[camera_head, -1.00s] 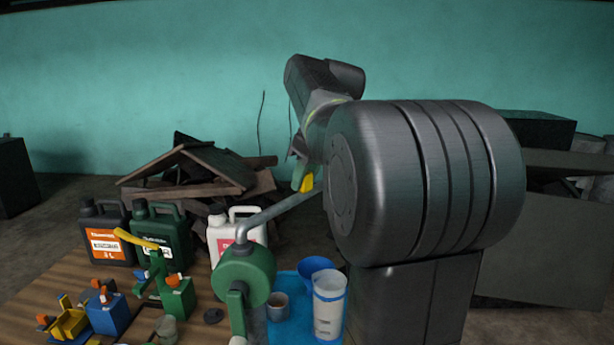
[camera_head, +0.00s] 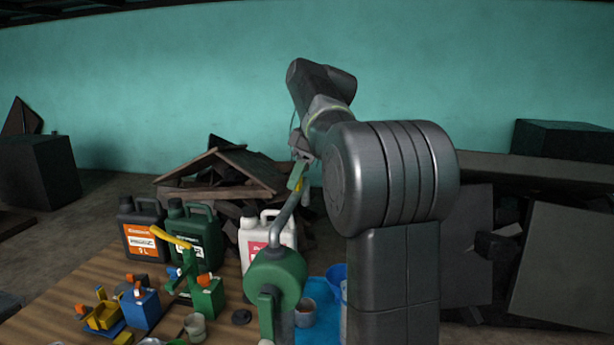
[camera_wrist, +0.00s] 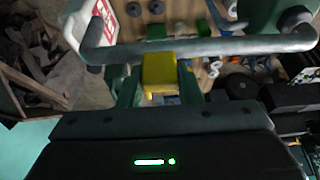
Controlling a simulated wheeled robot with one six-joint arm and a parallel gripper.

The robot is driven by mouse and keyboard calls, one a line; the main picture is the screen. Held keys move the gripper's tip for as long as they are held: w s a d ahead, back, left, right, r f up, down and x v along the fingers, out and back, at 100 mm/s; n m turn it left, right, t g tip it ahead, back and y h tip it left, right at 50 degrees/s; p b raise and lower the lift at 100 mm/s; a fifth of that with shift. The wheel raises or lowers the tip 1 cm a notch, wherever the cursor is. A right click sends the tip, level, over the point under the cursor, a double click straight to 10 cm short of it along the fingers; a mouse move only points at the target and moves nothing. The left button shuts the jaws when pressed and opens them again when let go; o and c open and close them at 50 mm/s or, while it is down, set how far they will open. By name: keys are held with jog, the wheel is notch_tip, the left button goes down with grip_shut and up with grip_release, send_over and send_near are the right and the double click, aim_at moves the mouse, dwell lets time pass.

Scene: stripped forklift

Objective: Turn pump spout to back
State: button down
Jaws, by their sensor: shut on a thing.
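The green hand pump (camera_head: 276,280) stands upright at the front of the bench. Its grey bent spout (camera_head: 283,220) rises from the pump and points to the back, slightly right. My gripper (camera_head: 298,178) is at the raised stretch of the spout, shut on the yellow grip there. In the wrist view, the yellow grip (camera_wrist: 158,72) is between my gripper's two green fingers (camera_wrist: 158,88). The grey spout (camera_wrist: 215,47) runs across just beyond it, and its left end bends over the white jug (camera_wrist: 92,22). The spout's outlet opening is not clear.
Black (camera_head: 142,230), green (camera_head: 195,240) and white (camera_head: 266,238) jugs stand behind the pump. A yellow-handled green device (camera_head: 190,270) is at left. A blue tray (camera_head: 318,322) with cups lies right of the pump, partly hidden by my arm. Scrap wood (camera_head: 225,180) lies behind.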

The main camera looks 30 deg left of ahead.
jog(key=shift+a, duration=0.15)
dwell(0.3)
jog(key=c, duration=1)
grip_release()
jog(key=shift+s+a, duration=0.1)
jog(key=shift+a, duration=0.05)
jog(key=shift+v, duration=3.8)
jog(key=shift+f, duration=0.1)
jog(key=x, duration=0.7)
jog(key=shift+d+f, duration=0.25)
jog(key=shift+d, duration=0.1)
jog(key=shift+w+d+m, duration=0.2)
jog(key=shift+d+m, duration=0.2)
jog(key=shift+d, duration=0.05)
